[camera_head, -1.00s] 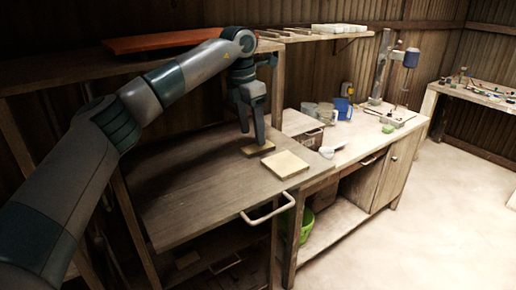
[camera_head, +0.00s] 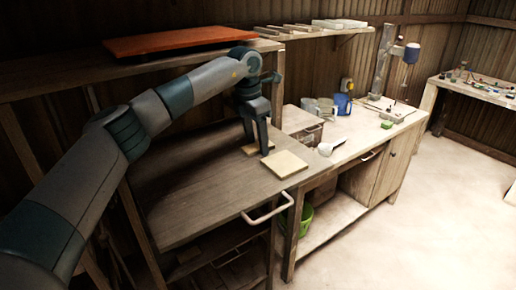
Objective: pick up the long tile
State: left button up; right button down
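Two pale tiles lie on the wooden shelf top with a metal handle. The nearer, squarish tile (camera_head: 284,164) is in full view. The farther, narrower tile (camera_head: 250,150) lies just behind it, partly hidden by my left gripper; it may be the long tile. My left gripper (camera_head: 257,144) points down over this farther tile. Its two fingers stand apart, with the right fingertip low at the tile. I cannot tell whether the fingers touch the tile. My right gripper is not in view.
The shelf top (camera_head: 205,205) is clear to the left of the tiles, with a handle (camera_head: 268,209) at its front. A red-orange board (camera_head: 180,40) lies on the shelf above. The bench to the right holds a blue jug (camera_head: 342,104), cups and a drill press (camera_head: 383,65).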

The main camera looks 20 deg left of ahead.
pick_arm(q)
jog(key=c, duration=0.9)
jog(key=shift+r, duration=0.1)
